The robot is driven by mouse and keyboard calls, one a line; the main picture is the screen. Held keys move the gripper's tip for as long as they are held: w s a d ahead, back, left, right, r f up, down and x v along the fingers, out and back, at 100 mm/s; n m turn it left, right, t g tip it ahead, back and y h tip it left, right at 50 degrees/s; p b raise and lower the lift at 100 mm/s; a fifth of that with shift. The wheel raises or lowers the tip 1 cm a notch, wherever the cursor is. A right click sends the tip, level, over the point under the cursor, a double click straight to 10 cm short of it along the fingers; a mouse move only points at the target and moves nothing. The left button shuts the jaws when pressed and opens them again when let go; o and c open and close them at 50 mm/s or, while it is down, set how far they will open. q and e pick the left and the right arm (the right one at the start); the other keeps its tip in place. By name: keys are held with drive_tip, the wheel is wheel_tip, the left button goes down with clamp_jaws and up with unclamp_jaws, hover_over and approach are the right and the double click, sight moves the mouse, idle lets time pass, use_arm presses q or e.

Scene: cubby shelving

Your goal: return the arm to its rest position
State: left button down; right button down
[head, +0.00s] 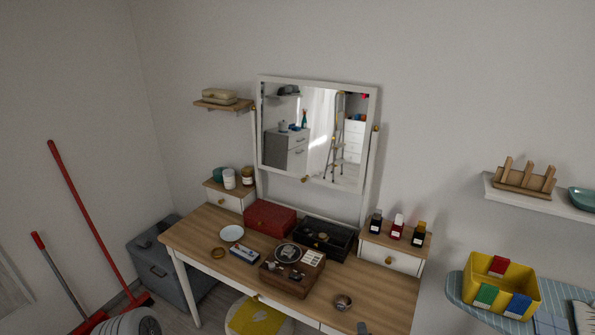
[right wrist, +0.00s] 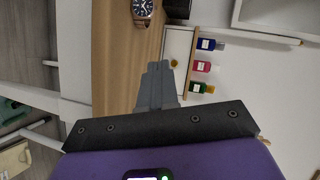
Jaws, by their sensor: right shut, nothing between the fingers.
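My right gripper (right wrist: 156,70) shows in the right wrist view, its grey fingers together with nothing between them. It is over the front right of the wooden dressing table top (right wrist: 115,60). The rest of the right arm is out of the head view. My left gripper is not in view.
The dressing table (head: 205,235) bears a wooden box (head: 290,280), a red box (head: 268,219) and a black tray (head: 344,250). Several small bottles (head: 397,227) stand on its right drawer unit. A yellow bin (head: 527,287) stands on an ironing board at the right.

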drive_tip(key=s+a+f+n+g+y+b, duration=0.4)
drive_tip(key=s+a+f+n+g+y, duration=0.35)
drive_tip(key=s+a+f, duration=0.5)
drive_tip(key=s+d+f+n+g+h+b, duration=0.1)
drive_tip(key=s+f+n+g, duration=0.2)
drive_tip(key=s, duration=0.5)
drive_tip(key=s+d+f+n+g+h+b, duration=0.1)
drive_tip(key=s+f+n+g+b, duration=0.1)
drive_tip(key=s, duration=0.6)
drive_tip(key=shift+d+f+n+g, duration=0.3)
drive_tip(key=shift+f+n+g, duration=0.35)
drive_tip(key=shift+g, duration=0.4)
